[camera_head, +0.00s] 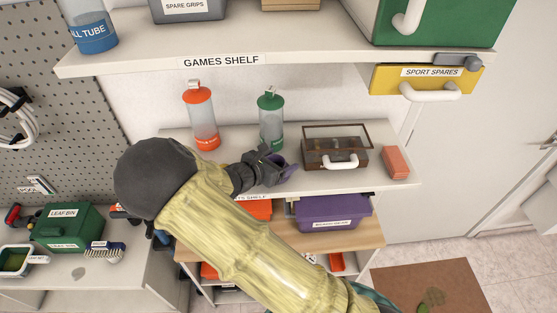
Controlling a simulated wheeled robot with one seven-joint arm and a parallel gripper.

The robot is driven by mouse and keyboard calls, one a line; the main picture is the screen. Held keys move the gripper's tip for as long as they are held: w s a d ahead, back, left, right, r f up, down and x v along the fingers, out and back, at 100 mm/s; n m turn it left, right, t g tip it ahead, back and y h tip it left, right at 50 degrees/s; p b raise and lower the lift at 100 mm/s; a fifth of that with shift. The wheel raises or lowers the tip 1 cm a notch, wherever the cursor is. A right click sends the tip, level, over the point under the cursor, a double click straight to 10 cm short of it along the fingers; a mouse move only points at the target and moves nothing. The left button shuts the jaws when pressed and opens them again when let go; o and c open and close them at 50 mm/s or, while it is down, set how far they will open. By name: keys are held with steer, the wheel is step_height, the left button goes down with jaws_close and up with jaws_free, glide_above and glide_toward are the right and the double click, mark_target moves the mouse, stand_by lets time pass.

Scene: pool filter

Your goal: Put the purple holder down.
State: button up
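A small purple piece, seemingly the purple holder (288,172), shows at the fingers of my gripper (279,166). Most of it is hidden by the dark gripper, so its full shape and tilt cannot be made out. My gripper appears shut on it. It is in front of the middle shelf (375,177), left of the brown glass-topped case. I cannot tell whether the holder touches the shelf.
On the middle shelf stand an orange-capped tube (201,120), a green-capped tube (271,122), a brown case (335,150) with a white handle and an orange block (396,162). A purple bin (330,212) sits below. The games shelf (300,50) overhangs.

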steer(key=shift+r, duration=0.1)
steer(key=shift+r, duration=0.15)
steer(key=shift+s+a, duration=0.2)
steer(key=shift+a, duration=0.15)
steer(key=b+v, duration=0.4)
steer(key=v, duration=0.6)
steer(key=shift+s, duration=0.1)
steer(key=shift+s+a+r, duration=0.3)
steer(key=shift+s, duration=0.05)
steer(key=shift+f, duration=0.1)
